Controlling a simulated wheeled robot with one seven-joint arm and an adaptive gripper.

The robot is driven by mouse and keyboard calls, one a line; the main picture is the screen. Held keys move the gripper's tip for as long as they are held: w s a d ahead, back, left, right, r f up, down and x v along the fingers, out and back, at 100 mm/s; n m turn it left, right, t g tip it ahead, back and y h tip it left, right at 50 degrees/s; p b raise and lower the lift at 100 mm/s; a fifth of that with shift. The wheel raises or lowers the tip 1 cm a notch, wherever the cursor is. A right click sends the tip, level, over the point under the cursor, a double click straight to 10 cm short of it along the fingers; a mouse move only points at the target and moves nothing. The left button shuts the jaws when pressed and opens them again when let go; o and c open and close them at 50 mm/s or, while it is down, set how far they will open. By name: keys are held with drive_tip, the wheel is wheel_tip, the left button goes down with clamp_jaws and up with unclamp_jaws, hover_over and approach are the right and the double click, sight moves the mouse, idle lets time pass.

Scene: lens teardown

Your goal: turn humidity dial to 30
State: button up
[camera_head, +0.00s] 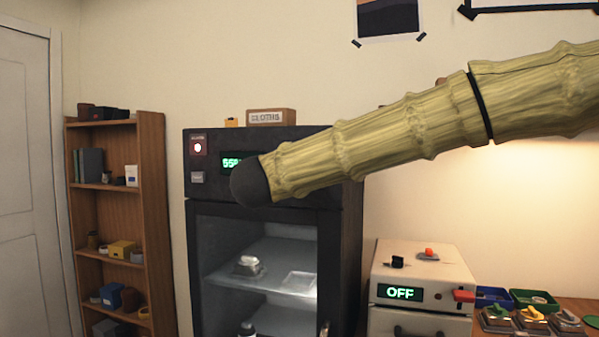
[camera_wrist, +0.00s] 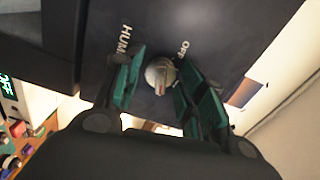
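The humidity dial (camera_wrist: 160,74) is a round silvery knob with a reddish mark on the dark cabinet front. Beside it in the wrist view are white letters "HUM", cut off by a finger, and "OFF". My gripper (camera_wrist: 160,62) has its two green fingers on either side of the dial. The fingers are apart, with a small gap on the left; I cannot tell whether the right one touches. In the head view the dark cabinet (camera_head: 257,202) has a green display (camera_head: 232,162), apparently starting "55" and partly covered by my arm. The dial and gripper are hidden there.
The cabinet's glass front (camera_head: 225,245) shows shelves with small items. A white box unit (camera_head: 425,260) reading "OFF" stands right of it, near a table (camera_head: 585,305) with bins and parts. A wooden shelf (camera_head: 150,220) stands left. A labelled box (camera_head: 270,117) sits on top of the cabinet.

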idle(0.3)
drive_tip(key=v, duration=1.2)
